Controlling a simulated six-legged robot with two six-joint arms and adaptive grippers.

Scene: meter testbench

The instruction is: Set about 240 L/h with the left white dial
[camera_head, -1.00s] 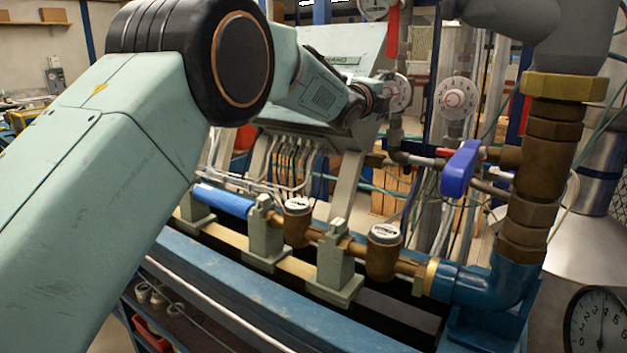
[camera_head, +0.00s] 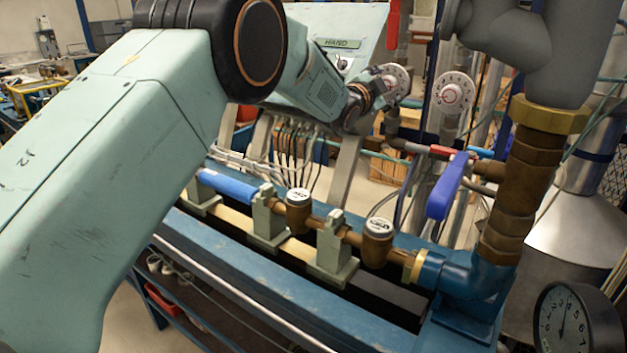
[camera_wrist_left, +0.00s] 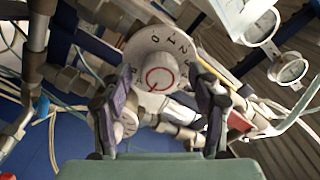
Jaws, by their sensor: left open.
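The left white dial (camera_head: 397,82) is a round disc with a red ring at its centre and marks around its rim. The right white dial (camera_head: 453,93) is similar and stands to its right. My left gripper (camera_head: 380,88) is at the left dial, and its wrist hides part of the dial's left side. In the left wrist view, a white dial with a red-ringed knob (camera_wrist_left: 159,76) faces the camera. My left gripper's open fingers (camera_wrist_left: 163,88) stand on either side of the knob, with a gap showing. I cannot tell whether they touch it. My right gripper is not in view.
Brass meters (camera_head: 377,243) line the blue bench below. A black-rimmed round gauge (camera_head: 565,322) is at lower right. Thin hoses (camera_head: 290,145) hang under the pale console.

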